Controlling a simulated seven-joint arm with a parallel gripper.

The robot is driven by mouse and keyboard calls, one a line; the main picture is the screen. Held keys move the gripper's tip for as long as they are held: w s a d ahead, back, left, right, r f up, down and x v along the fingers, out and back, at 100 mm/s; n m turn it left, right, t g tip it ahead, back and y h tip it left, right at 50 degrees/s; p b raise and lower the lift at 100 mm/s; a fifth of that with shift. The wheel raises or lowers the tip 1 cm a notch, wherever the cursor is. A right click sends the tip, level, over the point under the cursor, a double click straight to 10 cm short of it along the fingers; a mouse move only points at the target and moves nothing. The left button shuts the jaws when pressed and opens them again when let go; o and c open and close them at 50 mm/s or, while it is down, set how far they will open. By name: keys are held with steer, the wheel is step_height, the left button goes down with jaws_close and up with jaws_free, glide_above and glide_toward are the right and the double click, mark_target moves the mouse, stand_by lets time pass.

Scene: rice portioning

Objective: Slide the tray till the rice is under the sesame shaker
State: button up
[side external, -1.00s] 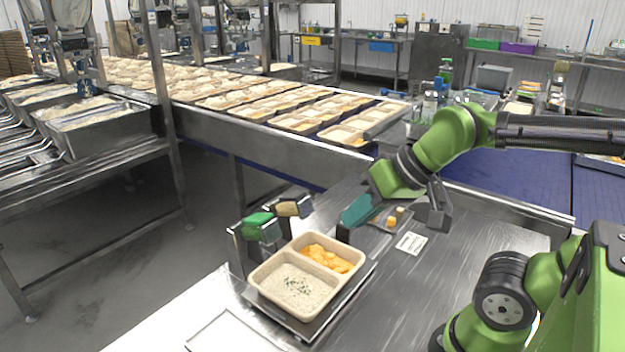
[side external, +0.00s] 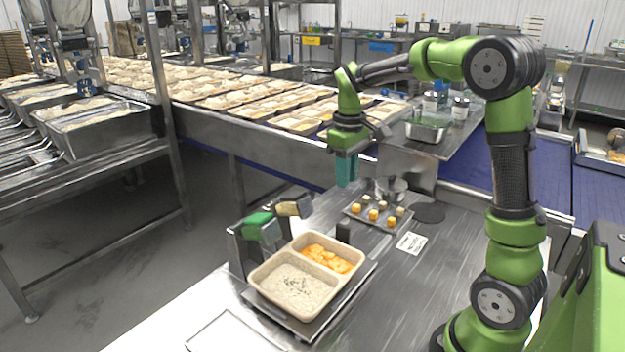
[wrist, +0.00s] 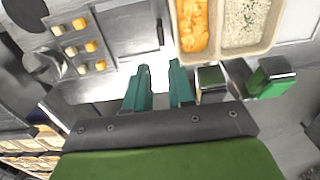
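A beige two-compartment tray (side external: 277,306) sits on a flat metal plate. White rice (side external: 292,284) with dark specks fills its larger near compartment; orange food (side external: 330,257) fills the smaller far one. A green-topped dispenser (side external: 257,225) and a tan-topped dispenser (side external: 289,208) stand just beyond the tray's left side. I cannot tell which is the sesame shaker. The rice is beside them, not visibly beneath either. My gripper (side external: 347,170) is above the bench behind the tray, clear of it. In the wrist view its two teal fingers (wrist: 161,66) are apart and empty, with the rice (wrist: 243,22) upper right.
A small metal tray with orange and pale cubes (side external: 378,215) lies right of my gripper. A dark upright block (side external: 343,232) stands at the tray's back corner. A white label (side external: 411,243) lies on the bench. The conveyor (side external: 300,120) runs behind.

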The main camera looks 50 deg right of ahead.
mark_target(344, 225)
step_height(344, 225, down, 17)
steer(key=shift+r, duration=0.1)
stand_by(0.3)
steer(key=shift+c, duration=0.3)
jaws_close()
